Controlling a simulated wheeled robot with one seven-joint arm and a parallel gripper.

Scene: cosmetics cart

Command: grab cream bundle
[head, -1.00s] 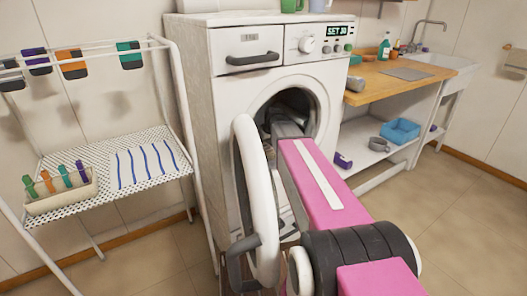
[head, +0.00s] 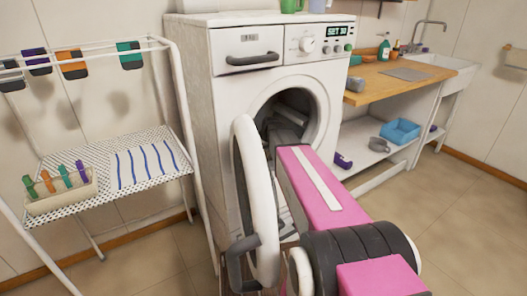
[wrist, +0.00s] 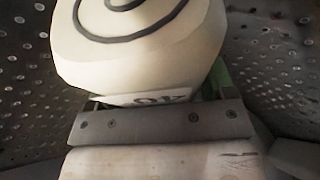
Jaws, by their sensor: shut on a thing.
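The cream bundle (wrist: 140,45) is a rounded, pale cloth roll with a dark spiral line on its end. It fills the upper middle of the wrist view. My gripper (wrist: 155,100) is shut on it, with green finger parts showing at its sides. The perforated drum wall (wrist: 275,70) surrounds both. In the head view my arm reaches through the round opening of the white washing machine (head: 232,110). The bundle cannot be made out there, and the dark drum mostly hides my gripper.
The machine's round door (head: 243,170) stands open just left of my arm. A drying rack (head: 180,110) with a perforated shelf and a clip basket (head: 60,195) stands at left. A wooden counter (head: 410,78) and a low shelf with a blue tub (head: 400,130) are at right.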

